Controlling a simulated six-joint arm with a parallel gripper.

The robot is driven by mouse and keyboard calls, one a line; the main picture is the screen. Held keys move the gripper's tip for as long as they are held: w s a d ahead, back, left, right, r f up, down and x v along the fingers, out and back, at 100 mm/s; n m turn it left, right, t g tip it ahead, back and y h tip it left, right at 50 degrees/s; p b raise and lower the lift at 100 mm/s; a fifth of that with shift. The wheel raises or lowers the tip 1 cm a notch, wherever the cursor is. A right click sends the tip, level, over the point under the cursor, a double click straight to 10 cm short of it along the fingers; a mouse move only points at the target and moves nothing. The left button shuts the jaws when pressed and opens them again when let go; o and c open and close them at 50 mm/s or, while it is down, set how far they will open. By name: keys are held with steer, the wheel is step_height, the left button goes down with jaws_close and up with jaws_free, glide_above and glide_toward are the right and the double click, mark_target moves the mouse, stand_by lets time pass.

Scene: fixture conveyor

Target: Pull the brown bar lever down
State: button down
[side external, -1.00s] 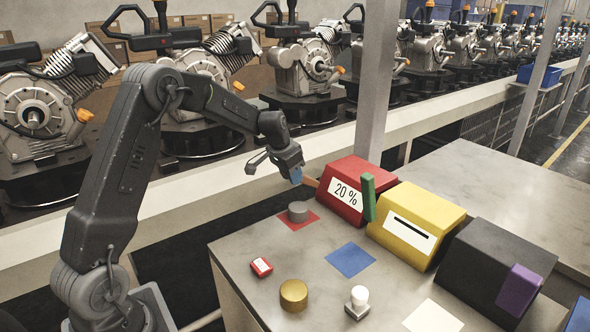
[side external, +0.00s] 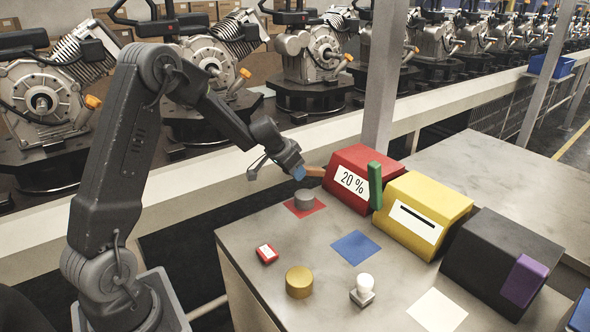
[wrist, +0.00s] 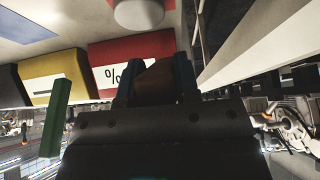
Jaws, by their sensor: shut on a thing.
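The brown bar lever (side external: 315,171) sticks out from the left side of the red box (side external: 364,168) marked "20 %". My gripper (side external: 301,172) is at the lever's outer end in the side view, with its blue fingers closed on it. In the wrist view, the brown bar (wrist: 157,84) lies between the two dark fingers of my gripper (wrist: 156,74). The bar looks close to level, with a slight slope. The fingers and palm hide part of it.
A green bar (side external: 375,186) stands upright between the red box and the yellow box (side external: 432,198). A grey knob (side external: 304,199) sits on a red square below the gripper. A black box (side external: 500,250) with a purple lever is farther right. The conveyor runs behind.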

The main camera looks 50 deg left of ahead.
stand_by(0.4)
steer(key=c, duration=0.8)
jaws_free()
steer(key=shift+c, duration=0.2)
steer(key=shift+r, duration=0.1)
steer(key=v, duration=1.3)
steer(key=shift+s+r, duration=0.25)
